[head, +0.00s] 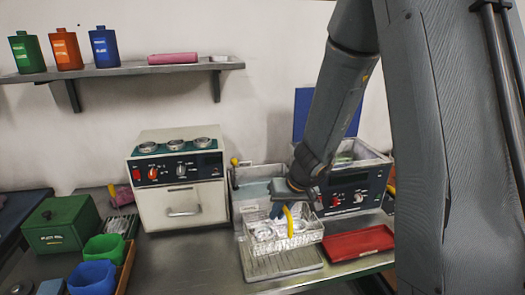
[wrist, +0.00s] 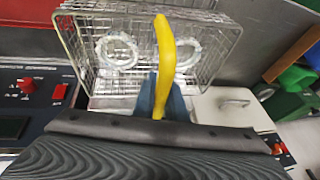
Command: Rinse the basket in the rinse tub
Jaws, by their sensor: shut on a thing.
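My gripper (head: 280,207) is shut on the yellow handle (head: 288,222) of the wire basket (head: 300,239). In the wrist view my blue-grey fingers (wrist: 160,100) pinch the handle (wrist: 164,50), and the basket (wrist: 88,62) shows beyond them. Two pale metal rings (wrist: 117,50) lie in the basket. In the head view the basket is over or on the grey ribbed drain tray (head: 283,265); I cannot tell if it touches. The tub with bluish water (head: 253,190), which looks like the rinse tub, stands behind and left of the basket, partly hidden by my gripper.
A cleaner with red and white knobs (head: 348,199) and a raised blue lid (head: 301,112) stands behind right. A red tray (head: 358,243) lies at right. A cream machine (head: 181,205) stands left of the tub. Green and blue bins (head: 93,277) are at front left.

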